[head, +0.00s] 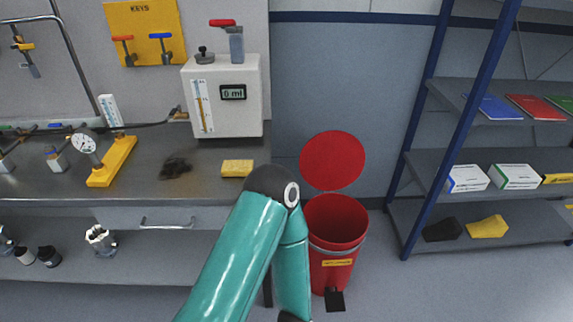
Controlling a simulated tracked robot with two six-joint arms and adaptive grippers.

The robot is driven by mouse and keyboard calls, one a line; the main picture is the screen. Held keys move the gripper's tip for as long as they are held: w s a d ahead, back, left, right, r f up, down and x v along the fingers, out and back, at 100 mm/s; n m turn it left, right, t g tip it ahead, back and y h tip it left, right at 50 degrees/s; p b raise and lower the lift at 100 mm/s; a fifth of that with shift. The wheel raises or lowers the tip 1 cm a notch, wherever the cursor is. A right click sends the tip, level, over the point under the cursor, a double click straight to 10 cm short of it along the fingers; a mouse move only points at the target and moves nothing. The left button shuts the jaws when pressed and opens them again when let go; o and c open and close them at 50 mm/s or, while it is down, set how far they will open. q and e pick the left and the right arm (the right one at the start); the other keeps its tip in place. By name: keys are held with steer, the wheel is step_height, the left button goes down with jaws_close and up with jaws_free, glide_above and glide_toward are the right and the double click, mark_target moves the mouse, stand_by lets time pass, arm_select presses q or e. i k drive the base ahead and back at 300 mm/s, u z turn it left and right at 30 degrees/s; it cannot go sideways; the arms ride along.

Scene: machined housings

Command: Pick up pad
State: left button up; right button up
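A small yellow block (237,168), likely the pad, lies flat near the front right edge of the grey workbench (215,188). A dark brown, ragged clump (175,168) lies to its left on the same bench, apart from it. One of my teal arms rises from the bottom middle, with its elbow just below and right of the yellow block, and its forearm runs back down out of the picture. Neither gripper shows.
An open red bin (335,222) stands right of the bench, partly behind my arm. A blue-framed shelf rack (437,120) stands at the right.

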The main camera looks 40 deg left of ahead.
mark_target(233, 167)
steer(key=u, duration=0.8)
steer(key=i, duration=0.1)
steer(key=z, duration=1.85)
steer(key=k, duration=1.65)
steer(key=u, duration=1.1)
steer(key=i, duration=0.9)
steer(key=u, duration=0.2)
